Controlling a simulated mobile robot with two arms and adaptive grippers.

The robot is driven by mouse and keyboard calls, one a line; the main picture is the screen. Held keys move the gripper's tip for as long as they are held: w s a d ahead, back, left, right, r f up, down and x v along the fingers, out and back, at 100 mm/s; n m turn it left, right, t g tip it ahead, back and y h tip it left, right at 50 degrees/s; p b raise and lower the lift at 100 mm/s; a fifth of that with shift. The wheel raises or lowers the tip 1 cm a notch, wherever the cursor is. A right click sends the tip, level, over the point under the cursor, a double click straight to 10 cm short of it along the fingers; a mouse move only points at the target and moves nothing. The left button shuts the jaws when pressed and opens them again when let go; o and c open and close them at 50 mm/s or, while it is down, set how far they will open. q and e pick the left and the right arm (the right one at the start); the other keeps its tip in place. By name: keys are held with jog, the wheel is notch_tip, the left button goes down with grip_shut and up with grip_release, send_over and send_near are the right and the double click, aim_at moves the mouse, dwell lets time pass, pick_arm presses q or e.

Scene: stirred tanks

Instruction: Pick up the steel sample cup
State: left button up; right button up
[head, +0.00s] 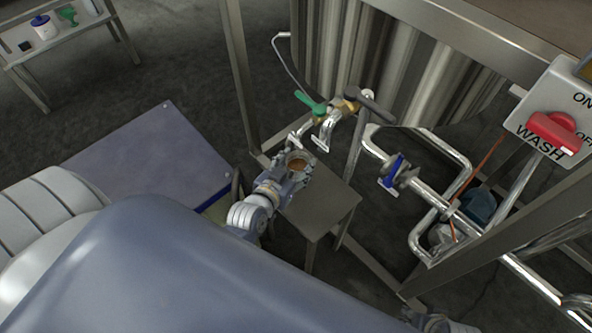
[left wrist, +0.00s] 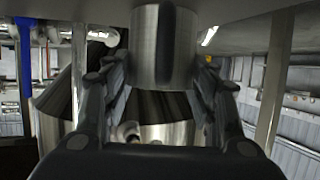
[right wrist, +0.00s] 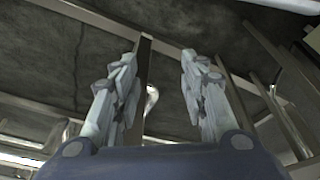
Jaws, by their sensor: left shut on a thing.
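The steel sample cup (head: 297,163) shows in the head view with brown contents inside its open top. It is over the small steel stand (head: 318,205) beside the tank; I cannot tell whether its base touches the stand. My left gripper (head: 284,174) is shut on the cup, with its fingers around the sides. In the left wrist view the cup's shiny wall (left wrist: 150,50), with a dark vertical stripe, is between the two fingers (left wrist: 163,82). My right gripper (right wrist: 160,65) is open and empty in the right wrist view, away from the cup.
Pipes with a green-handled valve (head: 311,104) and a blue-handled valve (head: 393,172) are close to the stand. A frame post (head: 240,75) rises behind the cup. The red wash switch (head: 553,131) is at right. A blue-grey platform (head: 150,160) is at left.

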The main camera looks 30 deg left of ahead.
pick_arm(q)
jog(key=shift+r, duration=0.2)
jog(key=shift+r, duration=0.15)
jog(key=s+d+r+p, duration=0.1)
jog(key=s+d+r, duration=0.1)
jog(key=s, duration=0.5)
jog(key=s+d+r+p, duration=0.2)
jog(key=s+d, duration=0.2)
jog(key=s, duration=0.4)
jog(key=shift+r, duration=0.15)
pick_arm(e)
jog(key=s+f, duration=0.4)
jog(key=f, duration=0.7)
jog(key=shift+d+f+g, duration=0.15)
jog(key=shift+d+g, duration=0.05)
jog(key=shift+g, duration=0.2)
